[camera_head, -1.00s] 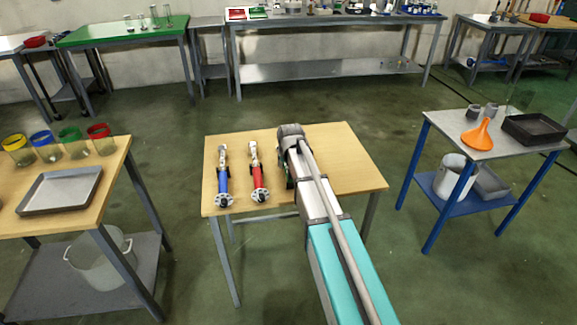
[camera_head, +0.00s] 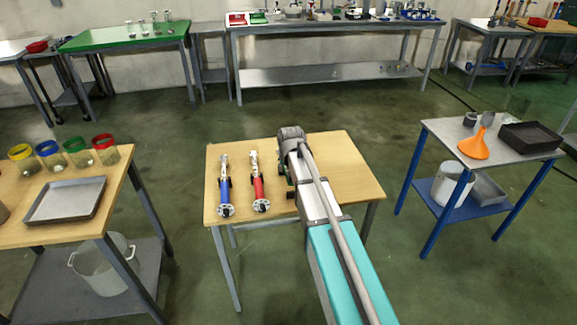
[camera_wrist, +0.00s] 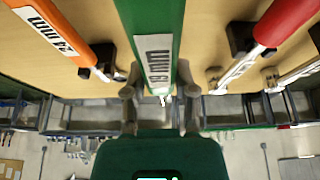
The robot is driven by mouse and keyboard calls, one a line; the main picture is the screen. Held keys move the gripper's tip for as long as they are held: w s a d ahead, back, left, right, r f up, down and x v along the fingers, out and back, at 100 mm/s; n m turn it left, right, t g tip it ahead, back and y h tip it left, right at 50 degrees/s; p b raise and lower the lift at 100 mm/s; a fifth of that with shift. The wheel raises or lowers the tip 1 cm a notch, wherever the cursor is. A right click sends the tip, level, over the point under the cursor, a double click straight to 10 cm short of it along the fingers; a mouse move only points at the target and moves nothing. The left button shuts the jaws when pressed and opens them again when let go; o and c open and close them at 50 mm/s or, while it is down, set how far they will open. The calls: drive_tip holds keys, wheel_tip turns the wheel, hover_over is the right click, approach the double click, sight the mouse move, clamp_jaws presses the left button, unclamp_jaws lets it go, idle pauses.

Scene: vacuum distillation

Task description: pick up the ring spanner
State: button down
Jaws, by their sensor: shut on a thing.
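A green-handled spanner (camera_wrist: 158,25) with a white size label in mm runs up the middle of the wrist view. My gripper (camera_wrist: 160,95) is shut on it, with one finger on each side. Its far end is largely hidden by the gripper, and I cannot tell whether it is clear of the table. In the head view my gripper (camera_head: 290,178) is mostly hidden behind my arm, over the wooden table (camera_head: 345,175). A sliver of green shows beside it.
A blue-handled tool (camera_head: 225,187) and a red-handled tool (camera_head: 258,187) lie left of my arm. An orange-handled one (camera_wrist: 62,25) lies on the other side. Side tables hold a grey tray (camera_head: 67,199) and an orange funnel (camera_head: 474,145). The table's right part is clear.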

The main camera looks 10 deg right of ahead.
drive_tip(key=s+r+p, duration=0.3)
drive_tip(key=r+p, duration=0.1)
drive_tip(key=r, duration=0.1)
drive_tip(key=shift+s+a, duration=0.15)
drive_tip(key=shift+s, duration=0.25)
drive_tip(key=s+r+p, duration=0.3)
drive_tip(key=s, duration=0.6)
drive_tip(key=shift+a+r+p, duration=0.4)
drive_tip(key=c, duration=0.9)
unclamp_jaws()
clamp_jaws()
